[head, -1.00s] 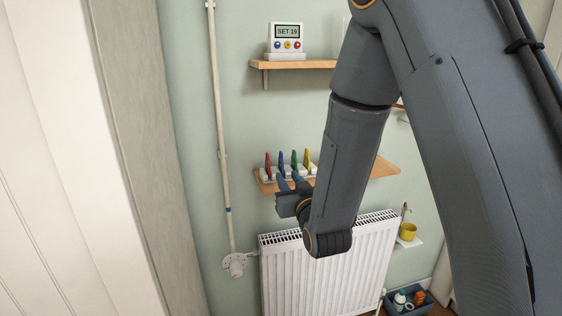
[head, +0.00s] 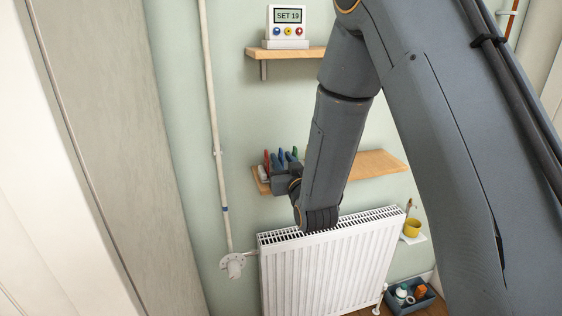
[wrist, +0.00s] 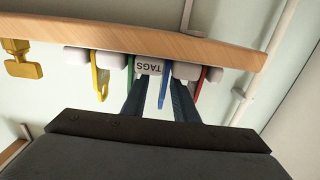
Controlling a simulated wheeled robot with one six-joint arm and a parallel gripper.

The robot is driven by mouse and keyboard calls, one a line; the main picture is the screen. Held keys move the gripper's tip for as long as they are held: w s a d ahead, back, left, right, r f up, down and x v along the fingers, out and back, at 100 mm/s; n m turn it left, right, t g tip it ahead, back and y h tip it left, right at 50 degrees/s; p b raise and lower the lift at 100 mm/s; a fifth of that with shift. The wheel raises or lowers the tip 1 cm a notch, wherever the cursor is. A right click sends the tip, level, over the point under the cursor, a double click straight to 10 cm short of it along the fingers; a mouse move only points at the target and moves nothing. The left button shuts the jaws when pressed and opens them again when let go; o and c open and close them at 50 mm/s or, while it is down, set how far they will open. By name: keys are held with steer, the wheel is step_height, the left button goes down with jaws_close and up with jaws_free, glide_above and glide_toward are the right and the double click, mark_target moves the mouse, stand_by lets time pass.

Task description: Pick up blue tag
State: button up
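The blue tag (head: 281,154) stands upright in a white rack on the lower wooden shelf, between the red tag (head: 266,159) and the green tag (head: 294,152). In the wrist view, which is upside down, the blue tag (wrist: 163,88) lies between the two dark fingers of my gripper (wrist: 159,98). The fingers are apart, one on each side of it, with a visible gap. The green tag (wrist: 131,68) is partly hidden by the left finger. The red tag (wrist: 200,84) is beside the right finger. The yellow tag (wrist: 99,76) is farther left.
The lower shelf (head: 375,163) is bare to the right. A white radiator (head: 330,262) stands below my gripper. A white pipe (head: 215,120) runs down the wall at left. An upper shelf (head: 283,53) holds a display reading SET 19 (head: 288,25).

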steer(key=shift+a+p+x, duration=0.1)
steer(key=shift+p+x, duration=0.35)
steer(key=shift+x, duration=0.55)
steer(key=shift+a+p+x, duration=0.15)
steer(key=shift+p+x, duration=0.25)
steer(key=shift+x, duration=0.65)
steer(key=shift+f, duration=0.1)
jaws_close()
steer(key=shift+s+b, duration=0.1)
steer(key=shift+b, duration=0.2)
steer(key=shift+s+r, duration=0.1)
steer(key=shift+r, duration=0.25)
step_height(320, 180, up, 6)
steer(key=b, duration=0.2)
steer(key=shift+r+b, duration=0.1)
steer(key=shift+b, duration=0.25)
steer(key=p+v, duration=1.1)
steer(key=v, duration=0.8)
steer(key=shift+s+d, duration=0.2)
steer(key=shift+s, duration=0.15)
